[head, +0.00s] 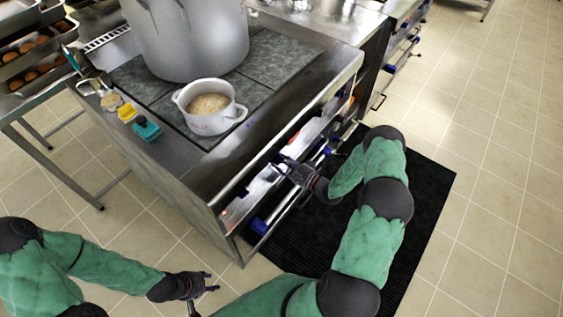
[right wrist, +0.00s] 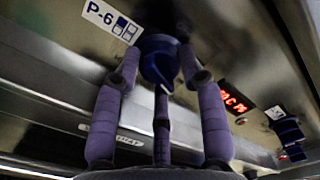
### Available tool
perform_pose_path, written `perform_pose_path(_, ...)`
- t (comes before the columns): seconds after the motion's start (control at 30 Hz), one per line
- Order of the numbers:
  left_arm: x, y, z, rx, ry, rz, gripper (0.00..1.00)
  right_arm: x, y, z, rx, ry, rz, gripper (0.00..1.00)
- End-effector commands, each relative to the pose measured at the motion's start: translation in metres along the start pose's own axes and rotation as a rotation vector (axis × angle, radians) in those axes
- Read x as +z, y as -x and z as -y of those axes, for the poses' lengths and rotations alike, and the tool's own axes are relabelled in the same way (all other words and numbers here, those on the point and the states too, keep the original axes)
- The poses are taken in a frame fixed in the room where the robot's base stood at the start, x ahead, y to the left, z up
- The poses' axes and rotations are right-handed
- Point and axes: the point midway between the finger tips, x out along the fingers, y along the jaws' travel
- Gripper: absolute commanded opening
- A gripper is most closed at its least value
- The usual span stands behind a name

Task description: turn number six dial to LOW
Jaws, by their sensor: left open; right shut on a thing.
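The number six dial (right wrist: 160,62) is a dark blue knob on the metal front panel, beside a label (right wrist: 110,20) reading "P-6". A white pointer mark shows on its lower edge; I cannot read which setting it points at. My right gripper (right wrist: 160,75) has its purple fingers closed around the dial. In the head view my right gripper (head: 290,168) reaches the stove front, and the dial itself is hidden there. My left gripper (head: 208,283) is open and empty, over the floor left of the stove's near corner.
A second blue knob (right wrist: 288,132) and a red lit display (right wrist: 236,98) are to the right on the panel. On the stove top stand a large stockpot (head: 195,40) and a small white pot (head: 209,106). A black mat (head: 425,185) covers the floor in front.

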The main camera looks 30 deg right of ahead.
Motion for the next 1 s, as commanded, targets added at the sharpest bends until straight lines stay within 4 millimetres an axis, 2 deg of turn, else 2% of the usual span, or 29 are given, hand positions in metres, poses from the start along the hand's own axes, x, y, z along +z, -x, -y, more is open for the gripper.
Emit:
perform_pose_path(0.03, 0.000, 0.000, 0.000, 0.000, 0.000, 0.000, 0.43, -0.007, -0.001, 0.008, -0.012, 0.015, -0.010, 0.08)
perform_pose_path(0.17, 0.000, 0.000, 0.000, 0.000, 0.000, 0.000, 0.43, -0.007, -0.001, 0.008, -0.012, 0.016, -0.010, 0.08)
perform_pose_path(0.2, 0.000, 0.000, 0.000, 0.000, 0.000, 0.000, 0.43, -0.007, -0.001, 0.008, -0.012, 0.016, -0.010, 0.44)
perform_pose_path(0.27, 0.000, 0.000, 0.000, 0.000, 0.000, 0.000, 0.43, -0.007, -0.001, 0.008, -0.012, 0.016, -0.010, 0.61)
perform_pose_path(0.3, 0.000, 0.000, 0.000, 0.000, 0.000, 0.000, 0.43, -0.007, -0.001, 0.007, -0.011, 0.016, -0.009, 0.64)
perform_pose_path(0.67, 0.000, 0.000, 0.000, 0.000, 0.000, 0.000, 0.43, -0.004, 0.005, 0.003, -0.004, 0.006, -0.007, 0.64)
perform_pose_path(0.77, 0.000, 0.000, 0.000, 0.000, 0.000, 0.000, 0.43, -0.004, 0.017, 0.003, -0.003, 0.007, -0.008, 0.64)
perform_pose_path(1.0, 0.000, 0.000, 0.000, 0.000, 0.000, 0.000, 0.43, -0.005, 0.063, 0.003, -0.005, 0.008, -0.010, 0.64)
